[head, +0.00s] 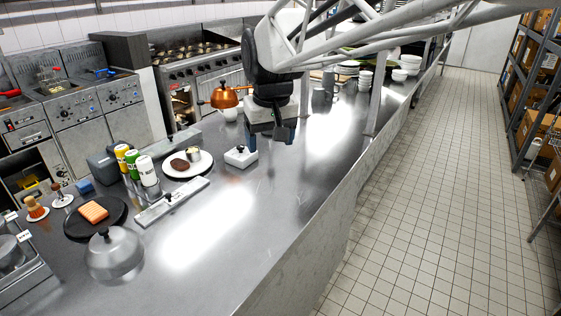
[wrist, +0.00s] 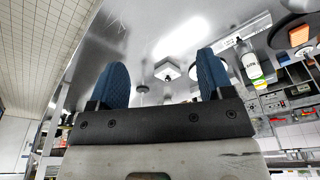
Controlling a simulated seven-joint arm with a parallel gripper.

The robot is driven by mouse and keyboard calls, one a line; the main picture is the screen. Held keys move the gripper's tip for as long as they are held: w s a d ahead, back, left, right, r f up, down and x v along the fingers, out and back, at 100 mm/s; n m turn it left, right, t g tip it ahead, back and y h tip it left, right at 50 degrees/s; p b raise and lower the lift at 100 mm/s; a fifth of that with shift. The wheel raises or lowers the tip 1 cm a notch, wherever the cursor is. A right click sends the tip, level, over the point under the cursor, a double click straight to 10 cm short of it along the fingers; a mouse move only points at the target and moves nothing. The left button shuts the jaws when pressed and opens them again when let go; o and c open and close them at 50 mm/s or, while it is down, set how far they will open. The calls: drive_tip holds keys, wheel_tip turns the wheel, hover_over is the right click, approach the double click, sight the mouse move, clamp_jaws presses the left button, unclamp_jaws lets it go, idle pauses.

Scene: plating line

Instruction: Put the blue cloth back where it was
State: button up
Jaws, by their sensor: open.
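A small blue block-like thing (head: 85,186), which may be the folded blue cloth, lies on the steel counter at the left, near the bottles; it is too small to tell for sure. My gripper (head: 271,146) is above the counter near its middle, well to the right of the blue thing, pointing down. In the wrist view its two blue-padded fingers (wrist: 162,75) stand wide apart with nothing between them. I do not make out the cloth in the wrist view.
A white block with a black knob (head: 240,157) sits just left of my gripper. A white plate (head: 205,168) with a brown patty, a long white bar (head: 171,203), a black plate (head: 73,229) and a steel dome (head: 114,255) stand leftward. The counter's right front is clear.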

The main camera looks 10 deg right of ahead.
drive_tip(key=s+d+f, duration=0.3)
drive_tip(key=s, duration=0.4)
drive_tip(key=s+d+f+m, duration=0.1)
drive_tip(key=s+d+f, duration=0.2)
drive_tip(key=s, duration=0.4)
drive_tip(key=s+d+f+m, duration=0.1)
drive_tip(key=s+d+f, duration=0.2)
drive_tip(key=s, duration=0.5)
drive_tip(key=shift+f+t, duration=0.3)
drive_tip(key=shift+f, duration=0.25)
